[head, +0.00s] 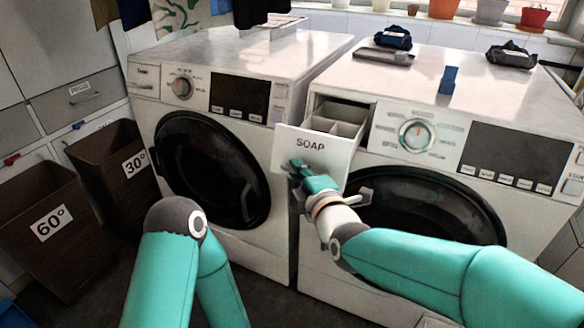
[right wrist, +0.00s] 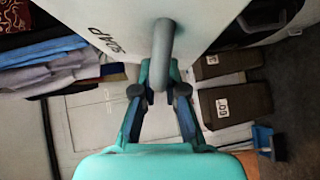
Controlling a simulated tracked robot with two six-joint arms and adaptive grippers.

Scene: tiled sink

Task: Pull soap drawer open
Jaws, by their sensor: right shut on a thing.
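The soap drawer (head: 338,155) of the right washing machine (head: 400,170) stands pulled out, with its compartments showing behind the white front marked SOAP. My right gripper (head: 300,172) is at the lower part of that front. In the right wrist view, the drawer front (right wrist: 205,25) shows with its grey bar handle (right wrist: 163,50) between the fingers of my right gripper (right wrist: 158,78), which is shut on it. The gripper hides most of the handle in the head view. My left arm is at the lower left; its gripper is out of view.
A second washing machine (head: 240,70) stands close on the left. Brown bins marked 60° (head: 45,250) and 30° (head: 112,185) stand further left. Folded dark cloths (head: 510,56) and a small blue item (head: 448,80) lie on the right machine's top.

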